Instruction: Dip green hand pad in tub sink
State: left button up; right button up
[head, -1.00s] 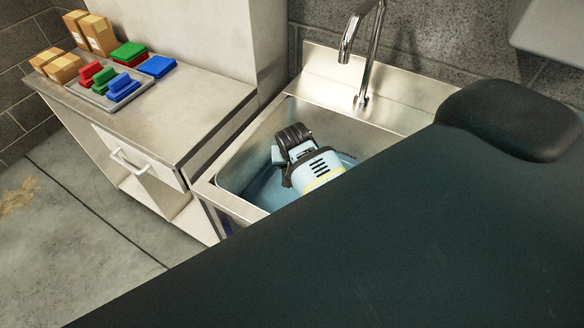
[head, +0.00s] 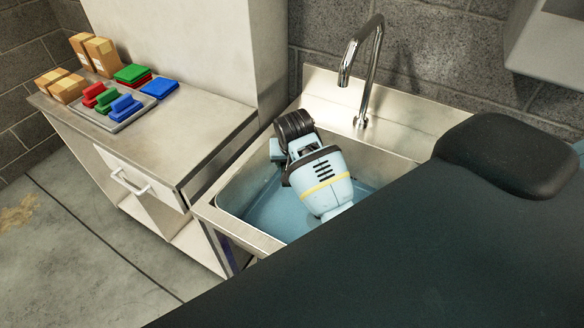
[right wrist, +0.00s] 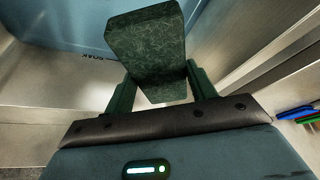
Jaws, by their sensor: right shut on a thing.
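In the right wrist view, my right gripper (right wrist: 162,84) is shut on a green pad (right wrist: 148,38) with a speckled face. The pad is held up between the two dark green fingers. Blue water (right wrist: 60,22) lies behind it, beside a metal wall marked SOAK. I cannot tell whether the pad touches the water. In the head view, my light blue right wrist is over the steel tub sink (head: 232,212); its fingers and the held pad are hidden there. My left gripper is not in view.
On the counter (head: 190,135) left of the sink, a grey tray (head: 85,112) holds red, green and blue handled pads. Flat pads (head: 160,88) and several cardboard boxes (head: 102,55) stand near it. A tall faucet (head: 362,70) rises at the sink's back.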

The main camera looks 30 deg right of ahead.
jog(key=shift+r, duration=4.1)
jog(key=shift+a+r, duration=0.1)
jog(key=shift+r, duration=0.3)
jog(key=s+a+r+n+y, duration=0.2)
jog(key=s+a+n, duration=0.3)
jog(key=s+a, duration=0.6)
jog(key=shift+s+r+n+t, duration=0.35)
jog(key=shift+s+r, duration=0.35)
jog(key=shift+s, duration=0.3)
jog(key=shift+f, duration=0.1)
